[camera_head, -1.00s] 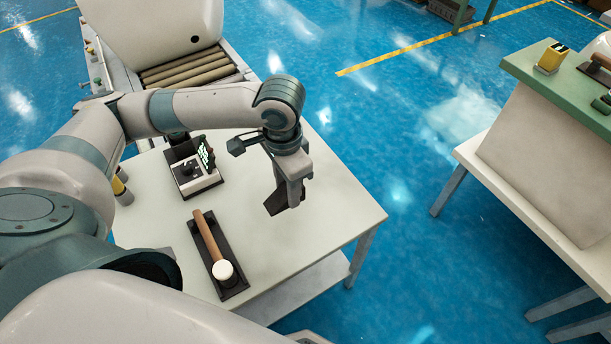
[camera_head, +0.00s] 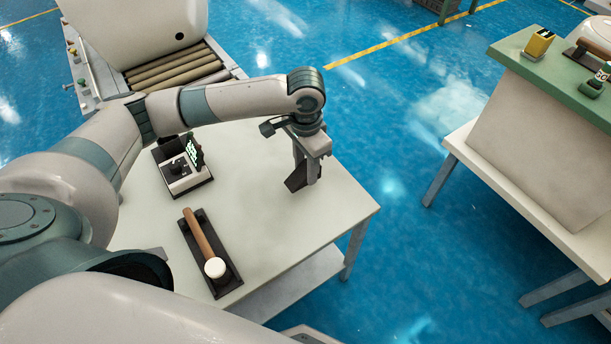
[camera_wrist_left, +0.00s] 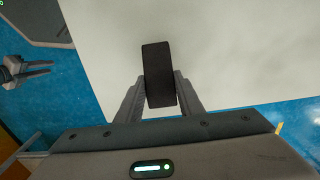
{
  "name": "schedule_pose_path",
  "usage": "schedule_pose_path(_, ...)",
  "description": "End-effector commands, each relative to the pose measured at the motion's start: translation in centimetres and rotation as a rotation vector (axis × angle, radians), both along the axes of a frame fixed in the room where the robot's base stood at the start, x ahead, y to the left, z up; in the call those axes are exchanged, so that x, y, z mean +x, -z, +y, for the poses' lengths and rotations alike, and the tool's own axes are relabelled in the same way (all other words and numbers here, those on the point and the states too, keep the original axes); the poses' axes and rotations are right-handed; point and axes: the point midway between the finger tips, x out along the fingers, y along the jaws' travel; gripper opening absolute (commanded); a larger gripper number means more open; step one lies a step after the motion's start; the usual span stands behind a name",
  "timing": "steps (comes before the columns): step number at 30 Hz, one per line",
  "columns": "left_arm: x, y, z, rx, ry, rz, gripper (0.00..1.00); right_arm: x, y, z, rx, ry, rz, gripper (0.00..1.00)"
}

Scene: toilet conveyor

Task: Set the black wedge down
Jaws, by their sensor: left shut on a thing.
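The black wedge (camera_head: 294,179) is between the fingers of my left gripper (camera_head: 307,176), over the right part of the white table (camera_head: 270,213). In the left wrist view the wedge (camera_wrist_left: 158,72) shows as a dark upright block, with the two fingers of the left gripper (camera_wrist_left: 159,95) pressed on its sides. The left gripper points down. I cannot tell whether the wedge touches the table top.
A mallet (camera_head: 205,244) lies in a black tray (camera_head: 226,277) at the table's front left. A small device with a screen (camera_head: 185,172) stands behind it. A roller conveyor (camera_head: 178,72) is at the back left. A green-topped bench (camera_head: 560,70) stands at the right.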

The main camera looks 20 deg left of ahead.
Motion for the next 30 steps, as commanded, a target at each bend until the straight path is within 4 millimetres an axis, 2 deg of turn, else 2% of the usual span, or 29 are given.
schedule_pose_path(5,-0.1,0.9,0.0,0.002,-0.001,0.003,0.07,-0.2,0.2,0.0,-0.001,0.000,0.003,0.31)
schedule_pose_path(13,-0.1,3.8,0.1,0.001,-0.001,0.002,0.07,0.3,-0.4,0.0,-0.001,0.000,-0.001,0.31)
schedule_pose_path(19,0.0,4.0,0.1,0.001,0.000,-0.001,0.07,1.2,-1.0,0.1,0.001,-0.001,-0.019,0.31)
schedule_pose_path(27,-0.1,4.1,0.0,0.001,0.000,-0.001,0.07,1.2,-0.9,0.0,0.000,0.001,-0.019,0.31)
schedule_pose_path(28,-0.1,4.2,0.0,0.001,0.000,-0.001,0.36,1.1,-0.7,0.0,0.000,0.001,-0.016,0.31)
schedule_pose_path(30,-0.1,4.2,0.0,0.001,0.000,-0.001,0.53,0.7,-0.2,-0.1,-0.002,0.001,-0.005,0.31)
